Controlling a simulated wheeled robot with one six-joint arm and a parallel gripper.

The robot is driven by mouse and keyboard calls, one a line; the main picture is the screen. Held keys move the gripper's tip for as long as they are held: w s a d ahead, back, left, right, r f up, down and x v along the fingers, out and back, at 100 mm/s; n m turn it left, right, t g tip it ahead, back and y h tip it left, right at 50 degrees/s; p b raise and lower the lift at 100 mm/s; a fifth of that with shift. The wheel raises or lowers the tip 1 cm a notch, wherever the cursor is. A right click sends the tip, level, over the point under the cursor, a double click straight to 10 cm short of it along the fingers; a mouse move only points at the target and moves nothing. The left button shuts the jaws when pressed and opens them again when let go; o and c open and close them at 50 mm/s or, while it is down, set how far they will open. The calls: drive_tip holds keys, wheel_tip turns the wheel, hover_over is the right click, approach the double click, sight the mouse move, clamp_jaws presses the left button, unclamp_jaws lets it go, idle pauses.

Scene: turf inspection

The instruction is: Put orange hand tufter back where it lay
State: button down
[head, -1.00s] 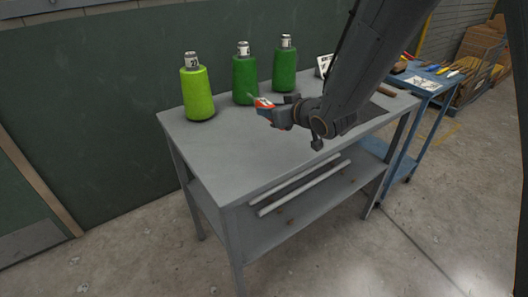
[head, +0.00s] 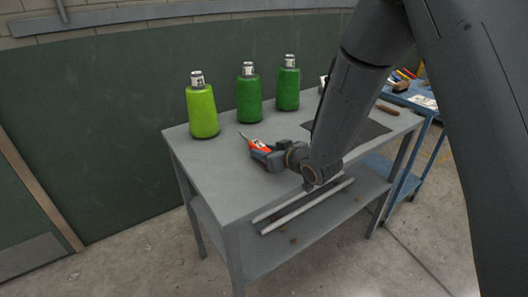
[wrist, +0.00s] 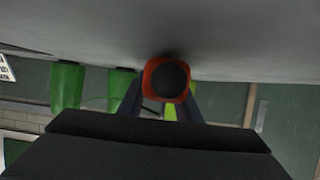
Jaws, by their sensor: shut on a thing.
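The orange hand tufter (head: 259,146) is held in my gripper (head: 266,153) over the grey table, in front of the green cones. Its thin metal tip points left and away from me. In the wrist view, the tufter's round orange and dark end (wrist: 166,80) sits between the two fingers of my gripper (wrist: 163,104), close to the grey tabletop. I cannot tell whether the tufter touches the table. My arm hides part of the table's right side.
The grey table (head: 215,191) bears a light green yarn cone (head: 202,112) and two dark green cones (head: 249,96) (head: 288,87) along its back. A dark mat (head: 364,131) lies at right. A blue cart (head: 412,160) with tools stands beyond. The table's front left is clear.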

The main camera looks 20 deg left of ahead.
drive_tip(key=shift+f, duration=0.2)
drive_tip(key=shift+f, duration=0.1)
drive_tip(key=c, duration=1.3)
unclamp_jaws()
drive_tip(key=shift+f, duration=0.1)
drive_tip(key=shift+s+d+r, duration=0.1)
drive_tip(key=shift+d+r, duration=0.05)
drive_tip(key=shift+r, duration=0.1)
drive_tip(key=b+v, duration=0.1)
drive_tip(key=v, duration=1)
drive_tip(key=shift+s+d+b, duration=0.25)
drive_tip(key=shift+b, duration=0.1)
drive_tip(key=shift+d, duration=0.1)
